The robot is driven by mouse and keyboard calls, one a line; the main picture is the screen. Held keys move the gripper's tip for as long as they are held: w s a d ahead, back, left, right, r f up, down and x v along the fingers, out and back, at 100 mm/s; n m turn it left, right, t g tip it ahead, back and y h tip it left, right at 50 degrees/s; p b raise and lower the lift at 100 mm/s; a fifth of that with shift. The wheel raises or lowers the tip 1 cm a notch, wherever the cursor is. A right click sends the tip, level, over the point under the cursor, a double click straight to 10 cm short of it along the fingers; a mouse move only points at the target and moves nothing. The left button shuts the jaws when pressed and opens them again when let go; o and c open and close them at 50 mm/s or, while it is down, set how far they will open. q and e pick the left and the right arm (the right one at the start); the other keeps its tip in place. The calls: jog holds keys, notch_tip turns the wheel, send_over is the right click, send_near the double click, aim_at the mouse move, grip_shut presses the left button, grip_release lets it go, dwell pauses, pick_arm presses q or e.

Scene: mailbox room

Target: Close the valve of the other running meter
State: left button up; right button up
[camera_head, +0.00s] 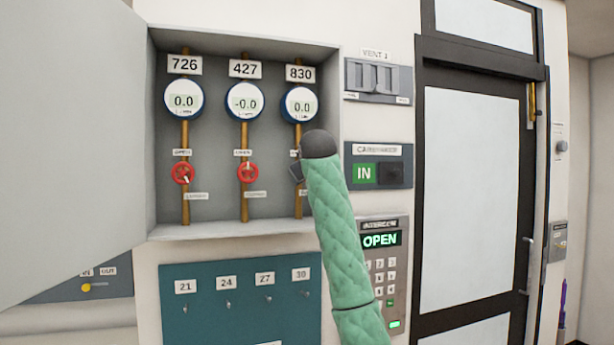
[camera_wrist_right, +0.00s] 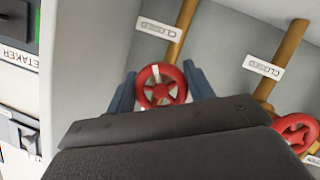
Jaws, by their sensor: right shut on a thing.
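An open cabinet holds three meters: meter 726 (camera_head: 183,100) reads 0.0, meter 427 (camera_head: 245,101) reads -0.0 and meter 830 (camera_head: 300,105) reads 0.0. Below the first two are red valve wheels, the 726 valve (camera_head: 182,173) and the 427 valve (camera_head: 248,172). My right gripper (camera_head: 296,172) is at the 830 pipe, mostly hidden behind my green-sleeved arm. In the right wrist view its fingers are shut on the 830 valve (camera_wrist_right: 161,86), one on each side. That wheel's white mark points toward its CLOSED label (camera_wrist_right: 158,28). My left gripper is not in view.
The cabinet door (camera_head: 75,130) stands open at the left. A teal panel with numbered hooks (camera_head: 240,305) is below the cabinet. A keypad showing OPEN (camera_head: 381,240) and a caretaker IN/OUT panel (camera_head: 378,165) are to the right, beside a dark-framed door (camera_head: 470,190).

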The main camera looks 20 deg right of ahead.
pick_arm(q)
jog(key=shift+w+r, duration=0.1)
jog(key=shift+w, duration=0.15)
pick_arm(e)
jog(key=shift+f, duration=0.15)
jog(key=o, duration=1)
jog(key=shift+c, duration=0.2)
jog(key=shift+s, duration=0.35)
pick_arm(q)
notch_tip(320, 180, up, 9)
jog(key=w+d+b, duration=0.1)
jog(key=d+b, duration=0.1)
jog(key=b, duration=0.1)
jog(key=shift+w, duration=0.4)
pick_arm(e)
jog(key=v, duration=0.7)
jog(key=shift+r, duration=0.2)
